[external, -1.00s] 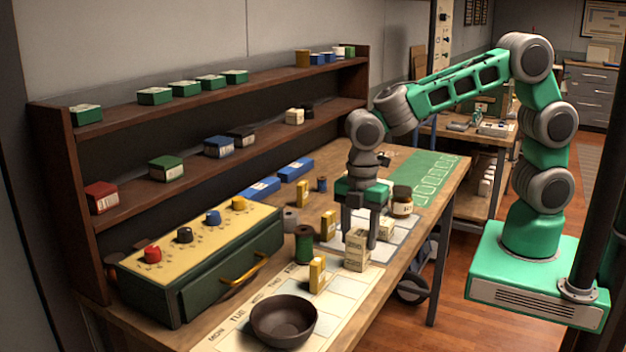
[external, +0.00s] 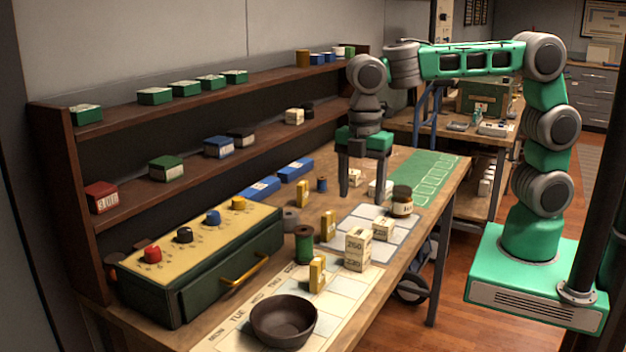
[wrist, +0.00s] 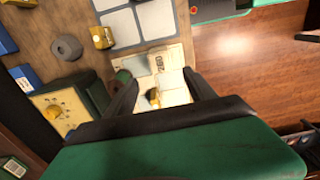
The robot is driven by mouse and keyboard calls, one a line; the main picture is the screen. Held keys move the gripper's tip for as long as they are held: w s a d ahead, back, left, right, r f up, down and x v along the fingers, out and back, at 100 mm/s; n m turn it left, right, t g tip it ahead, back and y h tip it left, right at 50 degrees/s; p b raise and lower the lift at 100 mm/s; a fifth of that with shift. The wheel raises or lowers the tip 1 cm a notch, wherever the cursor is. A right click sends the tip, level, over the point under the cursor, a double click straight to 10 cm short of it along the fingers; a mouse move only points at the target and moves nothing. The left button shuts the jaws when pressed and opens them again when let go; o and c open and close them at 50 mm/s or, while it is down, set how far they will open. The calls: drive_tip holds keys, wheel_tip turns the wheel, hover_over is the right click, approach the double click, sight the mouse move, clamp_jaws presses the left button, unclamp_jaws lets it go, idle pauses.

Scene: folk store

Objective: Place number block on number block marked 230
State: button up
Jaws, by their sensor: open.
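Two cream number blocks are stacked on the bench. The upper block (external: 357,240) reads 260, and the lower block (external: 357,262) has a small number that looks like 230 but is hard to read. The upper block also shows in the wrist view (wrist: 158,62), with its 260 label visible. My gripper (external: 362,190) is open and empty, raised above the bench with its fingers pointing down. In the wrist view its spread fingers (wrist: 163,84) frame the stack area. Another cream number block (external: 382,229) sits beside the stack to the right.
A dark bowl (external: 283,319), yellow blocks (external: 317,274) and a green spool (external: 303,245) stand near the stack. A dark-lidded jar (external: 402,201) is to the right. A green drawer box (external: 205,262) and shelves (external: 195,172) line the left.

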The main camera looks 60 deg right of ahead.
drive_tip(key=s+d+f+m+t, duration=0.1)
drive_tip(key=s+d+f+m, duration=0.1)
drive_tip(key=d+m, duration=0.4)
drive_tip(key=s+d+f+m+t, duration=0.1)
drive_tip(key=s+d+f+m, duration=0.1)
drive_tip(key=d+m, duration=0.4)
drive_tip(key=s+d+f+m+t, duration=0.1)
drive_tip(key=d+m, duration=0.4)
drive_tip(key=d, duration=0.7)
drive_tip(key=s+f, duration=0.1)
drive_tip(key=s, duration=0.1)
drive_tip(key=shift+s+d+f+m, duration=0.3)
drive_tip(key=shift+s+d+m, duration=0.1)
